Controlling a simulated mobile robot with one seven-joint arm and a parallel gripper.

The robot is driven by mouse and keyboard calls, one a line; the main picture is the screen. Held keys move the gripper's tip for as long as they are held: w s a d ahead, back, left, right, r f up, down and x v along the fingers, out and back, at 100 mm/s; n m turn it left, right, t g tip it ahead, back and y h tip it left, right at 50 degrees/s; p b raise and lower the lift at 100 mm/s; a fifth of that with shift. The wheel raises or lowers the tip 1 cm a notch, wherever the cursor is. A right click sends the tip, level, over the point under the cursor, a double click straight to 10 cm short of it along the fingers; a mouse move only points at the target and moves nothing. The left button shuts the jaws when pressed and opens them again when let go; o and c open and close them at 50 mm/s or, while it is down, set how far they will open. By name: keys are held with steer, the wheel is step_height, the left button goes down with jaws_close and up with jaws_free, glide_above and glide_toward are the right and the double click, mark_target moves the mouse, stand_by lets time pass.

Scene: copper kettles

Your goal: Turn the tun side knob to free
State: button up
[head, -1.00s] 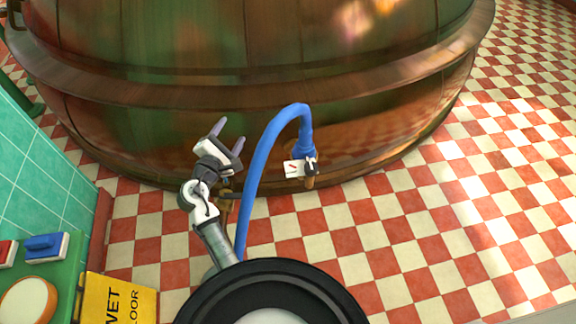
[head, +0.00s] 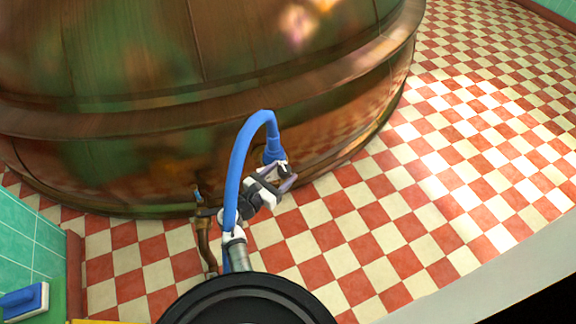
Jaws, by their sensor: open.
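The copper tun (head: 130,160) fills the upper left of the head view. A small dark knob fitting with a white plate (head: 282,168) sits low at its side, just below the end of the blue hose (head: 240,155). My gripper (head: 287,181) is open right at this fitting, its fingers pointing right. The gripper and wrist cover much of the fitting, so the knob's setting is hidden. I cannot tell whether the fingers touch the knob. The hose arches over and in front of my wrist.
A copper pipe with a small blue-topped valve (head: 198,196) stands left of my arm. A green tiled wall (head: 30,240) and a blue-handled brush (head: 25,300) are at lower left. The red and white checkered floor (head: 440,160) is clear on the right.

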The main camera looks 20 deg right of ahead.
mark_target(289, 166)
steer(key=shift+x, duration=1.85)
